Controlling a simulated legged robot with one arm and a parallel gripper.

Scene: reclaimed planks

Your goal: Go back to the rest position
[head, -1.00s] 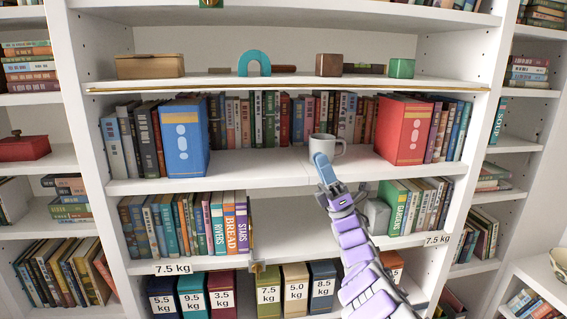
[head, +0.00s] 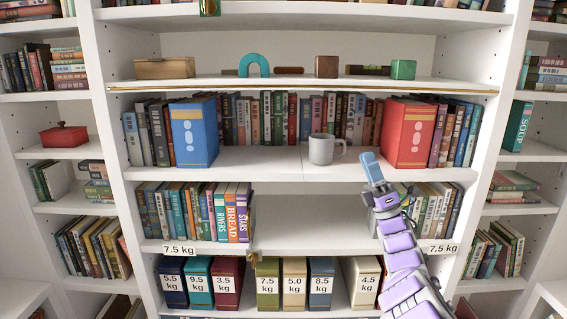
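My gripper (head: 370,164) shows in the head view at the right of centre, in front of the shelf that holds a grey mug. Its blue tip points up and away from me, and I cannot tell whether its fingers are apart. No held thing shows at the tip. The grey mug (head: 321,149) stands upright on the shelf to the left of my gripper, with a visible gap between them. My purple and grey arm runs down to the bottom right and hides part of the books on the shelf below.
A blue box file (head: 194,133) and a red box file (head: 407,134) flank the mug's shelf. The shelf below has a wide bare stretch (head: 310,235) right of the "STARS" book. Weight-labelled boxes (head: 268,285) stand at the bottom. A blue arch (head: 254,64) stands on the top shelf.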

